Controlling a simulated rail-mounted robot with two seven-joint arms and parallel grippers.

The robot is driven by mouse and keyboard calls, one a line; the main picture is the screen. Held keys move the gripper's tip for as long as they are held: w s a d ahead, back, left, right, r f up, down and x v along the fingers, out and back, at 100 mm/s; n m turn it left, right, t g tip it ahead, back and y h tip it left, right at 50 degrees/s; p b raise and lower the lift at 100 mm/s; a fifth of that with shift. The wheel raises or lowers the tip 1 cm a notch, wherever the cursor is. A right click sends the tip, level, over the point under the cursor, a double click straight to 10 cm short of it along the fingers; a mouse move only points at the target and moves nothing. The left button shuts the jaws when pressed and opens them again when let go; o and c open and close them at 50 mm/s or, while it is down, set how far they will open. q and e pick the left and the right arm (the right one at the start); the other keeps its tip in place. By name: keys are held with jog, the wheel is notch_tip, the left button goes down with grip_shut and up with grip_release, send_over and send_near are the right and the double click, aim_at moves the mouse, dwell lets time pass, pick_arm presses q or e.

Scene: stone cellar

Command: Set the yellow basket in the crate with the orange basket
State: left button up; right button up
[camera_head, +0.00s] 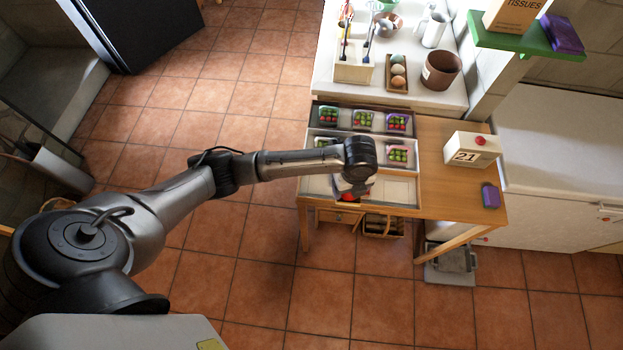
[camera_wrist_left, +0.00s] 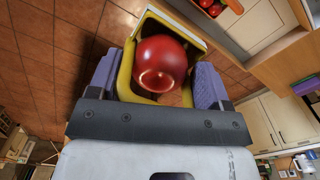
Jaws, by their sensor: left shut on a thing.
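My left gripper (camera_head: 354,186) hangs over the front pale crate (camera_head: 399,192) on the wooden table. In the left wrist view my left gripper (camera_wrist_left: 156,84) has its purple fingers shut on the yellow basket (camera_wrist_left: 125,76), one on each side. A round red item sits inside that basket. The orange basket (camera_wrist_left: 232,6), with red items in it, lies inside a pale crate at the top right of the wrist view. In the head view, my gripper and wrist hide most of the held basket, and the orange basket cannot be told clearly. My right gripper is out of view.
A grey middle crate (camera_head: 416,158) and a dark back crate (camera_head: 315,115) hold several small filled baskets. Bare floor shows on the front crate's right side.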

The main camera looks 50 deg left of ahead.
pick_arm(q)
jog(key=a+f, duration=0.2)
jog(key=a, duration=0.1)
jog(key=a+f, duration=0.2)
jog(key=a, duration=0.2)
jog(key=a+f, duration=0.2)
jog(key=a, duration=0.2)
jog(key=shift+w+a+f, duration=0.1)
jog(key=shift+w+f, duration=0.1)
jog(key=shift+w, duration=0.1)
jog(key=shift+f, duration=2)
jog(key=shift+f, duration=0.15)
jog(key=o, duration=1)
